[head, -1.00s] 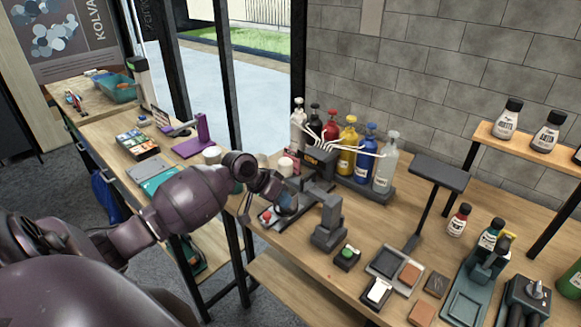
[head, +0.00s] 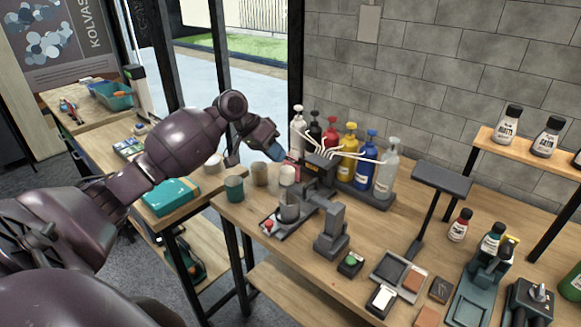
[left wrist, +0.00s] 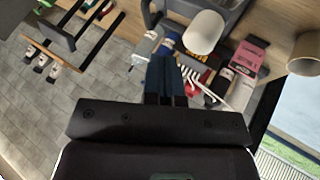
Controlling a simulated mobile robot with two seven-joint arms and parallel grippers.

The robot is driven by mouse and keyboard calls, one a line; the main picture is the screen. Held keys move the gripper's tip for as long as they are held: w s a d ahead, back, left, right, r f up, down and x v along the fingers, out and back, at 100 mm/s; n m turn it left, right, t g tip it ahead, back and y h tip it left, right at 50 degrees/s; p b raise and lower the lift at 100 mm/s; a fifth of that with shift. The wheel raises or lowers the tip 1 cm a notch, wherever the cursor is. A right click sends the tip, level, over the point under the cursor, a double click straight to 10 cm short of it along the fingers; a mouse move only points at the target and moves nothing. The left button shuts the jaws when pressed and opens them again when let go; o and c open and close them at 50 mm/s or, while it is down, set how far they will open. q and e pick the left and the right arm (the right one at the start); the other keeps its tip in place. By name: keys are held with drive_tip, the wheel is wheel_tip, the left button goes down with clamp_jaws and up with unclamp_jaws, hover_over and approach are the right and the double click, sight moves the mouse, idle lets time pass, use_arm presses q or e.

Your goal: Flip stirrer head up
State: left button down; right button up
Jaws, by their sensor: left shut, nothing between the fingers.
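A dark grey stirrer-like device (head: 283,222) with a red knob stands at the bench's left front edge. A grey metal cup (head: 289,207) stands on it. A dark bar lies behind and right of the cup; I cannot tell for certain whether this is the stirrer head or how it is tilted. My left gripper (head: 280,155) is above and behind the device, apart from it, near the pump bottles. Its blue fingers (left wrist: 165,85) are shut and empty in the left wrist view. My right gripper is not in view.
Teal (head: 234,189), beige (head: 259,174) and white (head: 287,175) cups stand left of and behind the device. Several pump bottles (head: 349,155) with white tubes stand behind, around a dark box (head: 319,170). A grey stand (head: 331,232) is close on the right.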

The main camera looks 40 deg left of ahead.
use_arm(q)
hover_over(301, 190)
drive_tip(key=f, duration=0.6)
drive_tip(key=shift+s+a+f, duration=0.25)
drive_tip(key=shift+s+a, duration=0.05)
drive_tip(key=shift+s, duration=0.1)
drive_tip(key=shift+w+d+f+p, duration=0.15)
drive_tip(key=shift+d+f+p, duration=0.1)
drive_tip(key=shift+f+p, duration=0.1)
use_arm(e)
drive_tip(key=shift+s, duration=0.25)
use_arm(q)
drive_tip(key=shift+w, duration=0.1)
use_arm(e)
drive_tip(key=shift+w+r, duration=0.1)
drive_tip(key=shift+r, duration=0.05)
use_arm(q)
drive_tip(key=shift+d, duration=0.1)
